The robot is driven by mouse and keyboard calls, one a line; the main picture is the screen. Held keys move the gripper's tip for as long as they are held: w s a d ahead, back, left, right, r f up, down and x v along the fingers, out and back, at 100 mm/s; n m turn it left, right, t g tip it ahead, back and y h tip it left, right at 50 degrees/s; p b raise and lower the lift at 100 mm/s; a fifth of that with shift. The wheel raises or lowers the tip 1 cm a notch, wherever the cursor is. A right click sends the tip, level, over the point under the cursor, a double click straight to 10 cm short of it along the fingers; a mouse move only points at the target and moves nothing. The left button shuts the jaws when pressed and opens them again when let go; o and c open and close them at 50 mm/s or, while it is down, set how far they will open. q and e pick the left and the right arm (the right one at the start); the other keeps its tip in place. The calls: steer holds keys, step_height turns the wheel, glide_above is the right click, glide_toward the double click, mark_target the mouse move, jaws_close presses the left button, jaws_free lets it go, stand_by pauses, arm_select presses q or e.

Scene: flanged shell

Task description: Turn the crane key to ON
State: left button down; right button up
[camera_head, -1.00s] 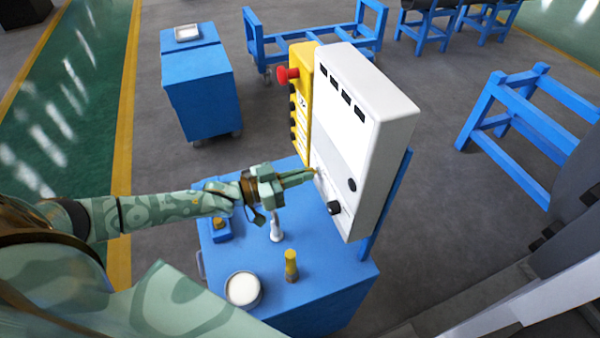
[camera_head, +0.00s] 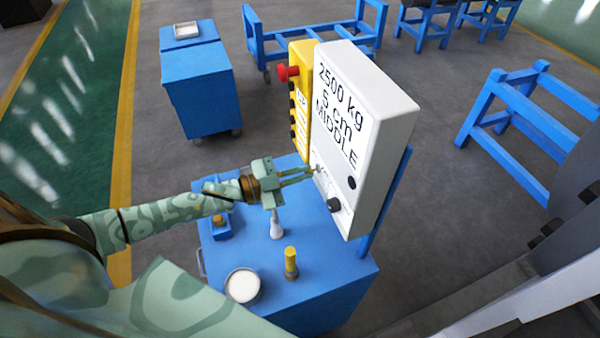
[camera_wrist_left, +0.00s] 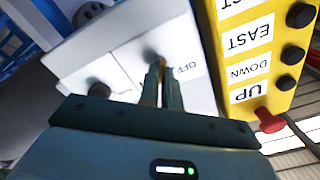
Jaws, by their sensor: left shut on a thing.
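The white crane panel (camera_head: 370,95) stands upright on the blue cart (camera_head: 335,285). Its face shows the black text "2500 kg", "5 cm" and "MIDDLE". My left gripper (camera_head: 314,173) reaches the lower left of this face, its two fingers shut on the small crane key (camera_head: 318,168), mostly hidden by the fingertips. In the left wrist view the fingertips (camera_wrist_left: 161,72) meet the panel beside an "OFF" label (camera_wrist_left: 187,70). The key's exact angle cannot be told. My right gripper is not in view.
A yellow button box (camera_head: 300,90) with a red knob (camera_head: 288,73) adjoins the panel's left side. A black knob (camera_head: 334,205) sits below the key. A yellow-topped peg (camera_head: 291,262), a white-topped round container (camera_head: 242,286) and a pale cone-shaped item (camera_head: 276,226) stand on the cart.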

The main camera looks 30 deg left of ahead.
arm_select(q)
steer(key=shift+f+m, duration=0.1)
steer(key=shift+m, duration=0.6)
steer(key=c, duration=1.6)
jaws_free()
steer(key=shift+s, duration=0.1)
steer(key=b+v, duration=0.1)
steer(key=v, duration=1.5)
steer(key=shift+a, duration=0.1)
steer(key=shift+s, duration=0.1)
